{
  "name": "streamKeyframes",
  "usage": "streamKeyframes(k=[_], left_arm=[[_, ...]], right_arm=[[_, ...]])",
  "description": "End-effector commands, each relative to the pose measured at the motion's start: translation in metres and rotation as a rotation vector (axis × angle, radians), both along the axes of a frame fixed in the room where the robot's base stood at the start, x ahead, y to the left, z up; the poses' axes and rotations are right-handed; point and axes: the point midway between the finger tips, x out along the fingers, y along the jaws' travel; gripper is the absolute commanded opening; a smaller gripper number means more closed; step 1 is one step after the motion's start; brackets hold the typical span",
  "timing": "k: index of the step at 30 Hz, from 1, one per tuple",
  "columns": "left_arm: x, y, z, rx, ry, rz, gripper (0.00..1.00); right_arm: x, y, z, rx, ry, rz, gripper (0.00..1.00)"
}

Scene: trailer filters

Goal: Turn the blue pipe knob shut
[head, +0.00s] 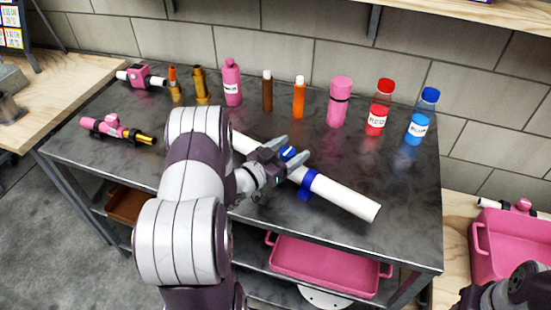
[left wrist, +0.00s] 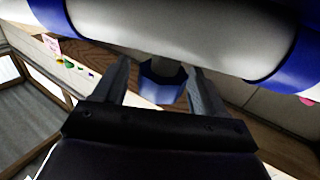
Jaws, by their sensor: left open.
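A white pipe (head: 345,196) with blue collars lies slantwise across the dark metal table. Its blue knob (head: 288,153) shows between the fingers of my left gripper (head: 291,150). The gripper is open, with one finger on each side of the knob; I cannot tell whether they touch it. In the left wrist view the blue knob (left wrist: 162,84) also sits between the two fingertips (left wrist: 160,78), under the white pipe (left wrist: 180,35). My left arm hides part of the pipe. Part of my right arm shows at the lower right, without its fingers.
Several bottles stand along the table's back, including a red one (head: 380,107) and a blue one (head: 422,116). Pink valve pieces (head: 117,129) lie at the left. A pink tray (head: 325,265) is on the shelf below. A pink crate (head: 510,250) stands right. The table's right front is clear.

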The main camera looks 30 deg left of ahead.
Motion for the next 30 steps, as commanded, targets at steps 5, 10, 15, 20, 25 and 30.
streamKeyframes(k=[5, 10, 15, 20, 25, 30], left_arm=[[-0.035, 0.011, 0.0, -0.003, 0.001, 0.005, 0.71], [-0.071, 0.02, -0.001, -0.002, 0.001, 0.006, 0.71], [-0.098, 0.027, 0.0, -0.002, 0.001, 0.004, 0.71], [-0.11, 0.03, 0.0, -0.001, 0.0, 0.001, 0.71], [-0.111, 0.029, 0.0, -0.001, 0.0, -0.001, 0.71], [-0.111, 0.03, 0.0, -0.001, 0.0, -0.001, 0.71]], right_arm=[[0.0, 0.0, -0.001, 0.0, 0.0, 0.0, 0.43], [0.0, 0.0, -0.003, 0.0, 0.0, 0.0, 0.43], [0.0, 0.0, -0.003, 0.0, 0.0, 0.0, 0.43], [0.0, 0.0, -0.004, 0.0, 0.0, 0.0, 0.43], [0.0, 0.0, -0.004, 0.0, 0.0, 0.0, 0.43], [0.0, 0.0, -0.004, 0.0, 0.0, 0.0, 0.43]])
